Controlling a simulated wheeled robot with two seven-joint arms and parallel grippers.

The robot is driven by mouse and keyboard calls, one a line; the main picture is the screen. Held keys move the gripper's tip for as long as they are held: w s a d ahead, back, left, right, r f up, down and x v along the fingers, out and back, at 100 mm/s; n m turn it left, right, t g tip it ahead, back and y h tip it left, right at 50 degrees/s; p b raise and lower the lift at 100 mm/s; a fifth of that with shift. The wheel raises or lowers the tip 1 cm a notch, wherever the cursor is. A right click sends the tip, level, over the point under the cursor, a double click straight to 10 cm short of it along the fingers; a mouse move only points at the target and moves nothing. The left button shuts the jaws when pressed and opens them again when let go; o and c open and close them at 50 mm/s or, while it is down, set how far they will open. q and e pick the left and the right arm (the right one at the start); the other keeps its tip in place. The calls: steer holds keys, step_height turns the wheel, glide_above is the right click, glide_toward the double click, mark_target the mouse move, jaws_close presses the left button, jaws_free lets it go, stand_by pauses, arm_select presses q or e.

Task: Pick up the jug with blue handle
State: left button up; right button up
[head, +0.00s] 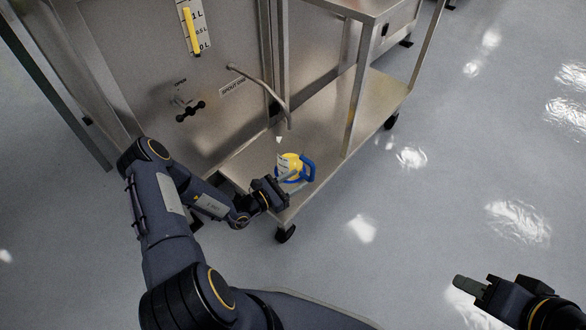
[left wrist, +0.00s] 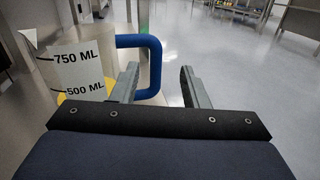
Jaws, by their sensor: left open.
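The jug (head: 290,165), with yellow contents and a blue handle (head: 309,168), stands on the lower shelf of the metal cart below a curved spout. My left gripper (head: 284,181) is open beside the jug. In the left wrist view, the clear jug's white label (left wrist: 82,72) reads 750 ML and 500 ML. There the blue handle (left wrist: 155,66) shows between the open fingers (left wrist: 160,85), nearer the left one; whether they touch it is unclear. My right gripper (head: 468,286) is at the lower right, far from the jug; its opening is unclear.
The steel vessel panel carries a level gauge (head: 190,28), a black valve handle (head: 190,111) and the spout pipe (head: 262,80) above the jug. A cart leg (head: 357,95) rises right of the jug. The cart shelf (head: 372,100) is bare farther back. The floor at right is clear.

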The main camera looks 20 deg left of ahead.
mark_target(312, 173)
arm_select(q)
steer(key=shift+f+n, duration=0.5)
steer(key=shift+f, duration=0.35)
steer(key=shift+w+d+f+y, duration=0.1)
steer(key=shift+w+f+y, duration=0.1)
steer(key=shift+w+y, duration=0.2)
steer(key=b+x, duration=0.3)
steer(key=x, duration=0.3)
steer(key=shift+w+d+f+b, duration=0.1)
steer(key=shift+w+d+b, duration=0.15)
steer(key=shift+w+b, duration=0.1)
steer(key=shift+c, duration=0.4)
jaws_close()
